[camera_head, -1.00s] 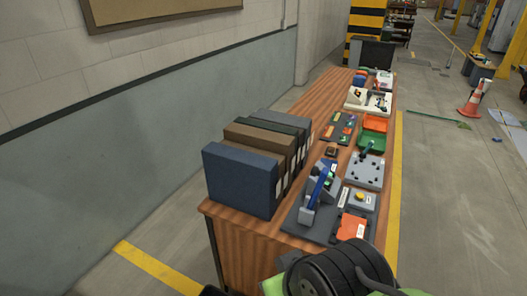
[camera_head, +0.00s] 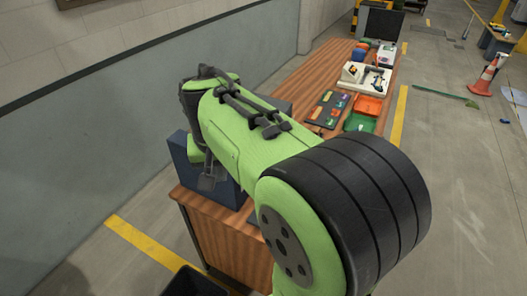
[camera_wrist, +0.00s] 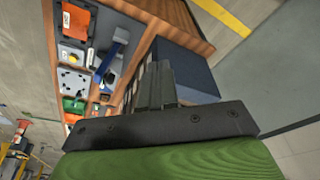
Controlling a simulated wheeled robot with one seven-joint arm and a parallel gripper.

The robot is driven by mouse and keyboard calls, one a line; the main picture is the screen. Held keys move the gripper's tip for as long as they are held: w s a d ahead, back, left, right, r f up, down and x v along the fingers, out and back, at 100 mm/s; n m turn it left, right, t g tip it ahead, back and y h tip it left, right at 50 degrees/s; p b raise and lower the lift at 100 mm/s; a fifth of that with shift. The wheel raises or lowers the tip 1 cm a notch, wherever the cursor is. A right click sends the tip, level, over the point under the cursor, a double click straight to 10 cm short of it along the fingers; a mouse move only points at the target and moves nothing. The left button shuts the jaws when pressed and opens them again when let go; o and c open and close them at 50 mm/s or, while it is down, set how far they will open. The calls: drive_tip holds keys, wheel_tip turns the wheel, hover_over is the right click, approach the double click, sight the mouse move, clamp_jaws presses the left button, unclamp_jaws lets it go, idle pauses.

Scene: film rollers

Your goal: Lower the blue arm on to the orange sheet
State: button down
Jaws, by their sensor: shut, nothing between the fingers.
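The blue arm (camera_wrist: 106,62) shows in the wrist view as a slanted bar on a grey stand on the dark board, left of my gripper (camera_wrist: 158,72). I cannot tell its exact tilt from here. The orange sheet (camera_wrist: 76,20) lies flat on the same board at the upper left, apart from my gripper. My gripper's dark fingers are together and empty, in front of the binders. In the head view my green arm covers the blue arm and the sheet.
In the head view an orange tray (camera_head: 368,105), a green tray (camera_head: 359,123) and a tool board (camera_head: 327,108) lie farther along the wooden bench (camera_head: 300,88).

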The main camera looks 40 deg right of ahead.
drive_tip(key=w+d+f+m+g+h+p, duration=0.1)
drive_tip(key=w+d+f+m+g+p, duration=0.1)
drive_tip(key=w+d+m, duration=0.1)
drive_tip(key=w+d+f+m+g+h+p, duration=0.1)
drive_tip(key=w+d+f+m+g+p, duration=0.1)
drive_tip(key=w+d, duration=0.4)
drive_tip(key=w+d+f+m+g+h+p, duration=0.2)
drive_tip(key=w+d+m+p, duration=0.1)
drive_tip(key=w+d+p, duration=0.1)
drive_tip(key=shift+w+d+f+m, duration=0.15)
drive_tip(key=shift+w+d+m, duration=0.1)
drive_tip(key=shift+d, duration=0.45)
drive_tip(key=shift+w+d+f+m, duration=0.15)
drive_tip(key=shift+w+d, duration=0.05)
drive_tip(key=shift+d, duration=0.45)
drive_tip(key=shift+s, duration=0.1)
drive_tip(key=shift+f, duration=0.15)
drive_tip(key=s+d+f, duration=0.5)
drive_tip(key=s+f, duration=0.2)
drive_tip(key=f, duration=0.1)
drive_tip(key=shift+d+f, duration=0.35)
drive_tip(key=shift+f, duration=0.05)
drive_tip(key=shift+w, duration=0.1)
